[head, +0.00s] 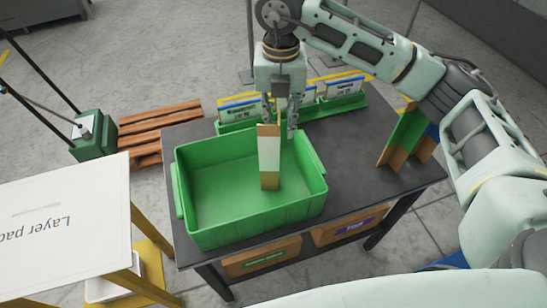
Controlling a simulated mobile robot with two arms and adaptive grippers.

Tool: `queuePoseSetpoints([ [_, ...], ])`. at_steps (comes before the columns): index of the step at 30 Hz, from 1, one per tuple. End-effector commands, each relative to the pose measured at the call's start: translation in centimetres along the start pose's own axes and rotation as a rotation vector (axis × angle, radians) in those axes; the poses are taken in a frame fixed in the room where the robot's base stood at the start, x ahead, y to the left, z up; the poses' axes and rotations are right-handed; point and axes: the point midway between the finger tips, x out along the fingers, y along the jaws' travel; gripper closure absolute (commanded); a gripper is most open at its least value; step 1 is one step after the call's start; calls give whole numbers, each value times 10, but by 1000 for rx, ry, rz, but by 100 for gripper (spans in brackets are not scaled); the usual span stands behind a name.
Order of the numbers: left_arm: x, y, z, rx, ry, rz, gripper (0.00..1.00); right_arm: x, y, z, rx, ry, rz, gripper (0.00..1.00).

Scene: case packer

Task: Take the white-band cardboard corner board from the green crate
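The green crate (200,232) stands on the dark table. The white-band corner board (269,153) is a tall, narrow brown cardboard piece with a broad white band. It is upright at the right part of the crate, with its top above the rim. My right gripper (282,124) comes down from above, just behind and beside the board's top. Its fingers look spread, with a small gap between the right finger and the board. The left finger's tip is partly hidden behind the board. My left gripper is not in view.
A green rack (345,106) with several labelled cards runs along the table's back edge. More cardboard and green boards (402,138) stand at the table's right. A white layer-pad sheet (62,225) is at left. Bare tabletop (352,178) lies right of the crate.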

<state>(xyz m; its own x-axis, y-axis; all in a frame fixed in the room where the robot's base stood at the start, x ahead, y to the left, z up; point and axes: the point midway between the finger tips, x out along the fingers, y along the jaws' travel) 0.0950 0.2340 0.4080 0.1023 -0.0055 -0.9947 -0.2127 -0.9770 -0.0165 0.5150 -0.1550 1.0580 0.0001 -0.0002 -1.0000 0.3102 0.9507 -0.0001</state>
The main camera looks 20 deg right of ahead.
Motion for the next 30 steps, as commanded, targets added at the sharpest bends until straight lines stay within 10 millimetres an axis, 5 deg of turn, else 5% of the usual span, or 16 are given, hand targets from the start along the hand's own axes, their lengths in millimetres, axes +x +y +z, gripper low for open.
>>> queuePoseSetpoints([
  [12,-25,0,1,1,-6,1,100,52,0,0,0,2,-1,74],
  [19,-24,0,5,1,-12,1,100,55,0,0,0,0,0,74],
  [30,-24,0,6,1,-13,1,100,55,0,0,0,0,0,100],
])
